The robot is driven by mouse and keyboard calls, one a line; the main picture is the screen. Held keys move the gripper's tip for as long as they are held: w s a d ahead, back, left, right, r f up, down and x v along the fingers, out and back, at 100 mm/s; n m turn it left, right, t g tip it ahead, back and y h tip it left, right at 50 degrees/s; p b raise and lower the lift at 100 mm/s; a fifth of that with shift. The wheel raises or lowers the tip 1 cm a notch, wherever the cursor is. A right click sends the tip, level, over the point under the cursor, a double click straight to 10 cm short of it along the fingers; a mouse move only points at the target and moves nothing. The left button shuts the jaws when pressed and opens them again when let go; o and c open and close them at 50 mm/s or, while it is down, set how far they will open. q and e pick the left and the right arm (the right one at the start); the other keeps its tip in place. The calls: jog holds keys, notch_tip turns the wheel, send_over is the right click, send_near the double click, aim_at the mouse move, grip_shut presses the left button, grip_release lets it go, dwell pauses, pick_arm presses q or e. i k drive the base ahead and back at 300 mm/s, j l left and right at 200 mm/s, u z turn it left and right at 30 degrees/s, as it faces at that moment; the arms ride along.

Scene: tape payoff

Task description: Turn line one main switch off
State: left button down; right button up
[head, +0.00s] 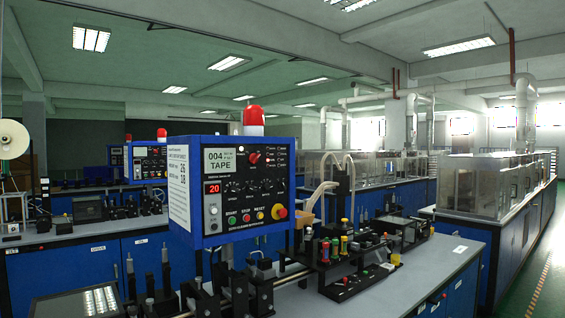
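A blue control box (188,228) with a dark front panel stands on the bench left of centre. Its display reads "004 TAPE" with smaller text too small to read. A red knob (254,158), which looks like the main switch, sits at the top of the panel, right of that display. Whether it is turned on or off is too small to tell. A red "20" readout (212,188) is at the panel's left. A red stop button on a yellow base (280,211) is at lower right. Neither of my grippers can be made out in this view.
A red beacon (253,115) tops the box. Black fixtures (262,297) and a rail with coloured cylinders (345,243) crowd the bench below and to the right. The grey bench top (425,270) is clear at right. Similar boxes (148,162) stand behind at left.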

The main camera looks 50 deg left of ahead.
aim_at(253, 158)
jog(key=i, duration=1.4)
jog(key=i+u, duration=0.45)
jog(key=i+l+u, duration=0.2)
jog(key=u, duration=1.8)
